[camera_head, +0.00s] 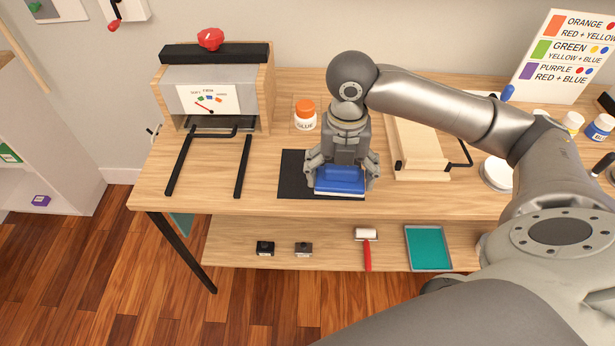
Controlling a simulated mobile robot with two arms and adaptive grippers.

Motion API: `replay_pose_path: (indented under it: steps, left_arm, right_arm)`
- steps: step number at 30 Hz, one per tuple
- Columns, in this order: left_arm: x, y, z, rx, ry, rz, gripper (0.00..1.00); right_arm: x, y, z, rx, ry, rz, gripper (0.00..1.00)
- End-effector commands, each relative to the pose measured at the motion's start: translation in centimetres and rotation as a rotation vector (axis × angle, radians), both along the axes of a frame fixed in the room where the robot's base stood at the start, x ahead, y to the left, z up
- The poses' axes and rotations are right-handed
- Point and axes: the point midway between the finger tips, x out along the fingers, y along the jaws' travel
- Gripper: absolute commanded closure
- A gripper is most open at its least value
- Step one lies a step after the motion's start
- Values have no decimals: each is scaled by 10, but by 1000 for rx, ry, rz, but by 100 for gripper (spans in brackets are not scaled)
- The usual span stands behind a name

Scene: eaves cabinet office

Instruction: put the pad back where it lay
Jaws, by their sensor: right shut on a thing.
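A blue pad (340,185) with a pale lower edge is between the fingers of my right gripper (341,180). The gripper points down and is shut on the pad. The pad is at the right part of a black mat (293,181) on the wooden table; I cannot tell whether it touches the mat or is just above it. The gripper hides the pad's back part and some of the mat. My left gripper is not in view.
A press-like machine (215,95) with a dial and black rails stands left. A wooden board (420,145) lies right. The lower shelf holds a red-handled roller (367,245) and a teal tray (428,248).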

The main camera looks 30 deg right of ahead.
Motion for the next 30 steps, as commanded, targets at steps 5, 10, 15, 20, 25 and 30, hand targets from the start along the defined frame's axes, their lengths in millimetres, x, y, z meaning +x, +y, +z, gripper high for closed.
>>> replay_pose_path:
  steps: [5, 10, 15, 20, 25, 30]
  left_arm:
    - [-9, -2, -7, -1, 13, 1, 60]
    - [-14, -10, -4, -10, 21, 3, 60]
    - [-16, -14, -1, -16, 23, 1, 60]
    - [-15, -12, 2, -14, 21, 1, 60]
    - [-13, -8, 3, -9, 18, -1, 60]
    - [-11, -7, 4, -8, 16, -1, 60]
  right_arm:
    - [-4, -3, -2, 0, 0, 60, 33]
    - [21, -11, -12, 1, 2, 61, 33]
    - [51, -20, -26, 2, 1, 61, 33]
    - [77, -29, -38, 1, 2, 60, 33]
    - [98, -36, -67, 1, 4, 60, 33]
    - [114, -41, -86, 2, 1, 61, 33]
